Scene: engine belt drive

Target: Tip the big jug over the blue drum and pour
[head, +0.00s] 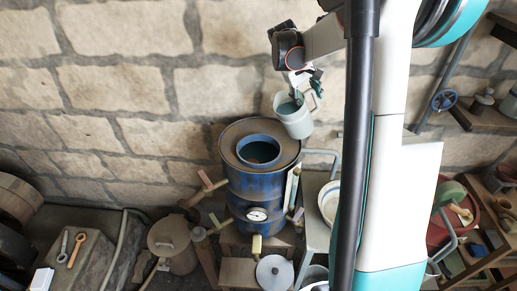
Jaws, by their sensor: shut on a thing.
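The big jug (297,121) is pale grey-green with a darker inside, and hangs in the air above the right rim of the blue drum. It looks slightly tilted, with its mouth towards the upper left. My gripper (298,92) is shut on the jug near its rim. The blue drum (262,181) stands below, with a round raised opening on its brown top and a dial gauge on its front. Liquid or a dark surface shows inside the opening. No stream between jug and drum is visible.
A white bowl (329,203) sits on a stand just right of the drum. Handles stick out around the drum. A lidded pot (172,243) stands at its left. A stone wall (120,90) is close behind. My arm hides part of the right side.

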